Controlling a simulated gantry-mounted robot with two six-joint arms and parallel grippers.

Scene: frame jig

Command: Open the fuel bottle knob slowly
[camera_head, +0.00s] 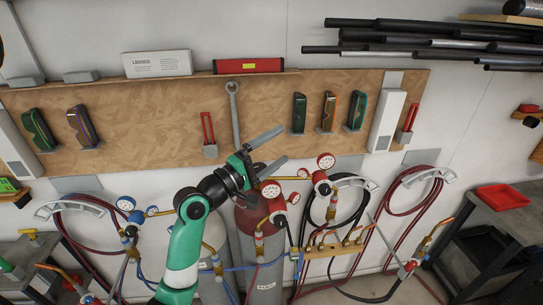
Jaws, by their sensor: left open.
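A red gas bottle (247,219) stands against the wall near the middle, and I take it as the fuel bottle. Red-rimmed gauges (271,189) and brass fittings sit by its top. My left gripper (285,142) is in front of the bottle's upper end, its two grey fingers spread apart and pointing right. Nothing shows between them. The gripper and its wrist cover part of the bottle's top, and I cannot make out the knob clearly. My right gripper is not in view.
A grey bottle (212,232) stands to the left with blue gauges (126,203) nearby. Coiled hoses (421,170) hang on the wall. A wooden tool board (150,110) spans behind. A dark cart with a red tray (503,196) is at right.

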